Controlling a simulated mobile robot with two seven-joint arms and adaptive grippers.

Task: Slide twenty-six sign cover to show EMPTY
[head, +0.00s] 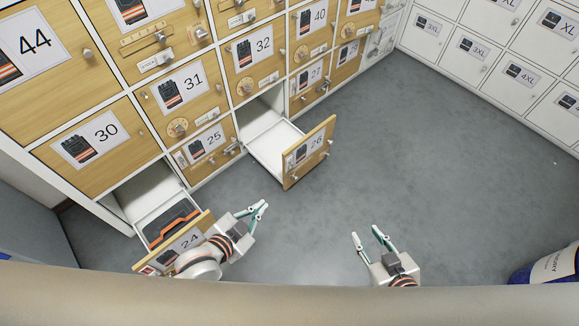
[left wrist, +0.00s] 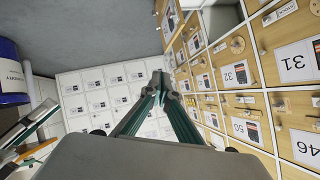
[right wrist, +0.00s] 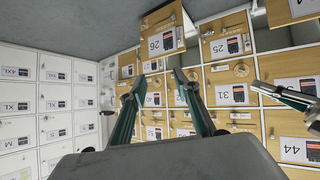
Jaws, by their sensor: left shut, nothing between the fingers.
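The twenty-six drawer (head: 267,150) is pulled out of the locker wall, and its visible inside looks empty. Its wooden front (head: 291,178) carries the 26 label; this front also shows in the right wrist view (right wrist: 179,36). Small fittings sit beside the label, but the sign cover and its wording are too small to read. My left gripper (head: 262,206) is shut and empty, in front of the lockers and below the 26 drawer in the picture. My right gripper (head: 366,234) is open and empty over the floor, right of and below that drawer.
The 24 drawer (head: 196,232) is also pulled out, close to my left arm, with a black and orange item (head: 171,224) inside. White lockers (head: 470,47) line the back right. A blue drum (head: 545,268) stands at right. The middle floor is clear.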

